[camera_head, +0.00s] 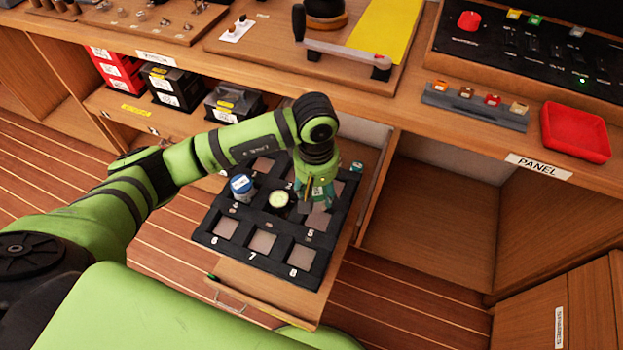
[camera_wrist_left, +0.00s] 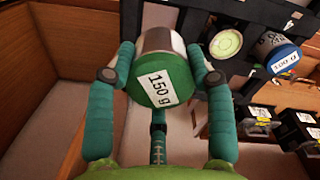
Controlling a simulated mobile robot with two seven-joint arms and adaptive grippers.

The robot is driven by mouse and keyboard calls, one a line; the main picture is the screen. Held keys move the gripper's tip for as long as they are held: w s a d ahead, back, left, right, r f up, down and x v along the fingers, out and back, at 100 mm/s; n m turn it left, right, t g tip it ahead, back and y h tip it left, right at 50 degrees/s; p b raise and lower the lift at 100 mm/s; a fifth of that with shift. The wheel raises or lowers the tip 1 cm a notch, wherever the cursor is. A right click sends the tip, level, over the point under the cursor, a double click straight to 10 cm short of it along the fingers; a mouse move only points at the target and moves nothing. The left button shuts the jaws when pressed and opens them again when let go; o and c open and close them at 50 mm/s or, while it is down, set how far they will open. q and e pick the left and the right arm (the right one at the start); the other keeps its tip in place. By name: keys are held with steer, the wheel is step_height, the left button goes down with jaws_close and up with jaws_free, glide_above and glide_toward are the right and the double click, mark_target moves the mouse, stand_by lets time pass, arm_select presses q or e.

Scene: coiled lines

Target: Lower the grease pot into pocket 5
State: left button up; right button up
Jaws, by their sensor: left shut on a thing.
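My left gripper (camera_head: 317,200) is over the right part of the black pocket tray (camera_head: 325,270). It is shut on the grease pot (camera_wrist_left: 168,75), a silver pot with a green end marked "150 g", seen between the fingers in the left wrist view. In the head view the fingers largely hide the pot. Pocket 5 (camera_head: 317,220), above the printed 5, is partly covered by the gripper; its visible part looks empty. I cannot tell how high the pot is above it. My right gripper is not in view.
A blue-lidded pot (camera_head: 241,186) and a cream-topped round pot (camera_head: 278,200) stand in pockets left of the gripper. Pockets 6, 7 and 8 in the front row are empty. A small green-topped item (camera_head: 357,167) is near the tray's far right corner. The counter (camera_head: 400,130) edge lies behind.

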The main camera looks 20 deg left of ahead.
arm_select(q)
steer(key=shift+w+f, duration=0.1)
steer(key=shift+w, duration=0.1)
steer(key=shift+f, duration=0.1)
steer(key=shift+s+d+f+b, duration=0.15)
steer(key=shift+f+b, duration=0.25)
steer(key=shift+f, duration=0.4)
step_height(320, 180, down, 4)
steer(key=b, duration=0.3)
steer(key=shift+f, duration=0.2)
steer(key=shift+f+b, duration=0.7)
steer(key=shift+b, duration=0.2)
steer(key=shift+f, duration=0.25)
steer(key=shift+f+b, duration=0.2)
steer(key=shift+b, duration=0.3)
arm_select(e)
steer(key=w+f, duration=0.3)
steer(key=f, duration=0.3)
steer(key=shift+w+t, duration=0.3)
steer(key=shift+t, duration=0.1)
arm_select(q)
steer(key=shift+f+b, duration=0.55)
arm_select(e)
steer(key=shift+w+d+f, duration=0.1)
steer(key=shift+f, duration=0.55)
